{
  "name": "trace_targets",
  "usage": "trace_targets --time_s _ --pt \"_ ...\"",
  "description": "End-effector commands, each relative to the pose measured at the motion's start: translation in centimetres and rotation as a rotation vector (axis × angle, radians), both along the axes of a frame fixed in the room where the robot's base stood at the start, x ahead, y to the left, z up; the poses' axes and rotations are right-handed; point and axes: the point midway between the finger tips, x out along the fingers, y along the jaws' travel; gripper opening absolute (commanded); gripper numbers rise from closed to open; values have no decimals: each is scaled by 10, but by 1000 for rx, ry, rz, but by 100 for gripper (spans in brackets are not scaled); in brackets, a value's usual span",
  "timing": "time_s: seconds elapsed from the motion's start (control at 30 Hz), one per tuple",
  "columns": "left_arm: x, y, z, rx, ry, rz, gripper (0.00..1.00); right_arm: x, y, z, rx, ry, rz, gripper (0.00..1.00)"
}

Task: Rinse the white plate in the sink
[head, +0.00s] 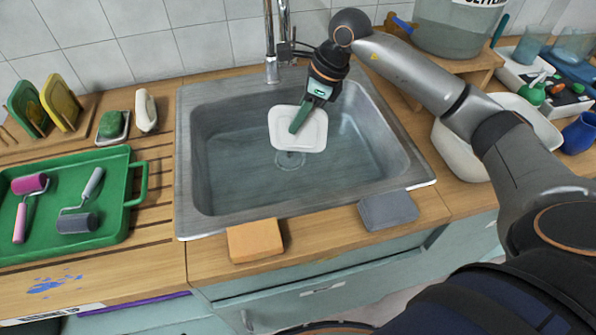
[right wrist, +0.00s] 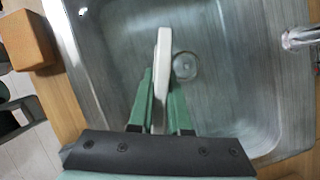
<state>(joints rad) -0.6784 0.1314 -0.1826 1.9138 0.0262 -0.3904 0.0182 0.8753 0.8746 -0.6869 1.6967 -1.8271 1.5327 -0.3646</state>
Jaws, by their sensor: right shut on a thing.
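The white plate (head: 312,131) is a small rounded square held inside the metal sink (head: 225,155), above the basin floor near the drain. My right gripper (head: 300,120) is shut on the plate, with a green finger across its face. In the right wrist view the plate (right wrist: 162,70) shows edge-on between the two green fingers (right wrist: 160,100). The tap (head: 271,60) stands at the sink's back edge, and its upper part is cut off by the picture's top. I cannot make out running water. My left gripper is not in view.
An orange sponge (head: 255,240) and a grey sponge (head: 388,210) lie at the sink's front edge. A green tray (head: 110,165) with paint rollers is on the left. A white basin (head: 455,150) stands on the right. The sink is otherwise empty.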

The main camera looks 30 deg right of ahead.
Motion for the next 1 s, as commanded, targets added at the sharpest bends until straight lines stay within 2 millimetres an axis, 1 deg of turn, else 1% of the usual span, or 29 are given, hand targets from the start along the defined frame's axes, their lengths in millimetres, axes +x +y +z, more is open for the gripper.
trace_targets --time_s 0.03,0.4,1.0 --pt "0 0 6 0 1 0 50 0 0 8 0 -3 0 0" --pt "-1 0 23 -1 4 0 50 0 0 35 1 -1 1 0" --pt "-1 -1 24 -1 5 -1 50 0 0 36 1 -2 1 0"
